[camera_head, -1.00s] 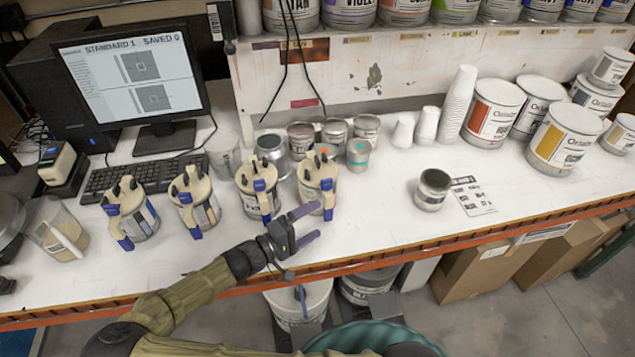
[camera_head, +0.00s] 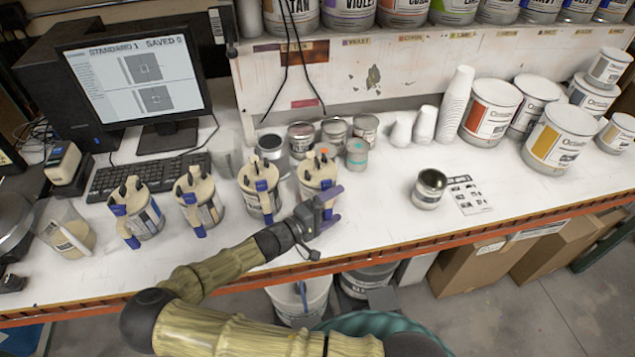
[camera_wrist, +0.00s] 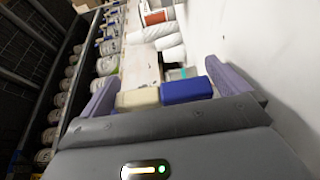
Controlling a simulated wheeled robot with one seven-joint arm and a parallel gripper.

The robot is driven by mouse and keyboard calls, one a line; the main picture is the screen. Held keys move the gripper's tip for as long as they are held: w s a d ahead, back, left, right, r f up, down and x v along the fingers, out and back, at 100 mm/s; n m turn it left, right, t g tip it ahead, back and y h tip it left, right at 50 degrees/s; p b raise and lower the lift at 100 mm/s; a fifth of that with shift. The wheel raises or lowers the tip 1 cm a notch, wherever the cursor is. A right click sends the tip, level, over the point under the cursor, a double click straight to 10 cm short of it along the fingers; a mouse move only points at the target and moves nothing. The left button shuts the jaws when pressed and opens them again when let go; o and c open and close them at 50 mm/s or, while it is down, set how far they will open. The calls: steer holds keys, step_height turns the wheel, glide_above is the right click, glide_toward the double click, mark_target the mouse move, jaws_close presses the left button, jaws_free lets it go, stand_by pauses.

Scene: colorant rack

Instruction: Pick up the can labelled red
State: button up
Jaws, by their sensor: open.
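No label reading "red" is legible in these views. Several cream-lidded cans with blue clips stand in a row on the white bench; the rightmost one (camera_head: 316,180) is beside my gripper (camera_head: 333,207). My gripper is open, with its purple fingers apart at that can's right front side. In the wrist view, a cream part (camera_wrist: 138,98) and a blue clip (camera_wrist: 187,91) show between the fingers of my gripper (camera_wrist: 165,80). I cannot tell whether they touch. A large white can with an orange-red label (camera_head: 490,112) stands farther right.
A small dark-topped can (camera_head: 429,188) and a printed card (camera_head: 468,195) lie on the right of the bench. Small tins (camera_head: 334,130) and paper cups (camera_head: 457,100) stand behind. A shelf of labelled cans (camera_head: 403,10) is above. The bench's orange front edge (camera_head: 430,245) is near my arm.

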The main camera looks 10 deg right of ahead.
stand_by(0.4)
steer(key=shift+r, duration=0.1)
steer(key=c, duration=1.5)
steer(key=shift+o, duration=0.2)
step_height(320, 180, up, 10)
steer(key=shift+w+b, duration=0.1)
steer(key=shift+b, duration=1)
